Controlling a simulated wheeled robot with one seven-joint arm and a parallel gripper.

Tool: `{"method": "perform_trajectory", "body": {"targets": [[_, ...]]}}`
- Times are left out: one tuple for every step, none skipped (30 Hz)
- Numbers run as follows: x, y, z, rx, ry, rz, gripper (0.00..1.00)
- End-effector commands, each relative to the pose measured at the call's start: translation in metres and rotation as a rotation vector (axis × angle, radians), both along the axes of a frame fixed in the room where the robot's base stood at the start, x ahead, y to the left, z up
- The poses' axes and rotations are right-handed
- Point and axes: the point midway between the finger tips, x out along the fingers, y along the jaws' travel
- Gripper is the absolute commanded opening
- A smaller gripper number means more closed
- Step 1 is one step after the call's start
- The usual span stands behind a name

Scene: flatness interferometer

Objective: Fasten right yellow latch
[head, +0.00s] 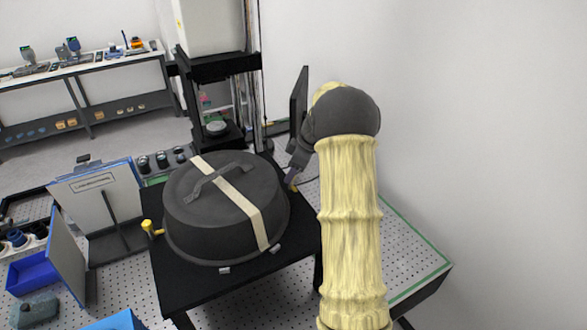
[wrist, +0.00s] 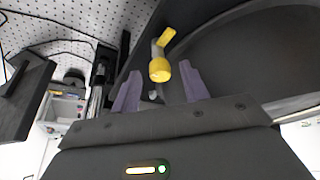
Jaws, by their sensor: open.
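The right yellow latch (wrist: 161,62) shows in the wrist view, with a round knob end and a short arm angled up to the right. It stands beside the dark round cover, between and just beyond the two purple fingertips of my gripper (wrist: 160,92). The fingers are apart and nothing is held between them. In the head view my gripper (head: 291,177) is at the right side of the round dark cover (head: 185,205), with a bit of the right latch (head: 294,187) showing by it. Whether a finger touches the latch cannot be told.
The cover has a handle and a pale strap and sits on a black table (head: 185,290). The left yellow latch (head: 151,229) stands at its left edge. A dark upright panel (head: 299,95) is close behind my arm. A blue bin (head: 28,270) lies far left.

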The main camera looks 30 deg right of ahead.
Motion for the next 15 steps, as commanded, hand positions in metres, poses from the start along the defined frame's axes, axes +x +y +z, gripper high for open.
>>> {"method": "perform_trajectory", "body": {"targets": [[0.0002,0.0006,-0.0001,0.0,0.0,0.001,0.45],[0.0002,0.0008,0.0,0.0,0.0,0.001,0.45],[0.0002,0.0008,0.0,0.0,0.0,0.001,0.41],[0.0002,0.0009,0.0,0.0,0.0,0.001,0.35],[0.0002,0.0008,0.0,0.0,0.0,0.001,0.29],[0.0002,0.0008,0.0001,0.0,0.0,0.001,0.21],[0.0001,0.0007,0.0001,0.0,0.0,0.001,0.15],[0.0002,0.0006,0.0001,0.0,0.0,0.001,0.09],[0.0001,0.0005,0.0002,0.0,0.0,0.001,0.01],[0.0002,0.0005,0.0002,0.0,0.0,0.001,0.0],[0.0001,0.0004,0.0002,0.0,0.0,0.0,0.0],[0.0,0.0,0.0002,0.0,0.0,0.0,0.0],[-0.0001,-0.0004,0.0002,0.0,0.0,-0.001,0.0],[-0.0002,-0.0005,0.0001,0.0,0.0,-0.003,0.0],[-0.0001,-0.0006,0.0,0.0,0.0,-0.005,0.0]]}}
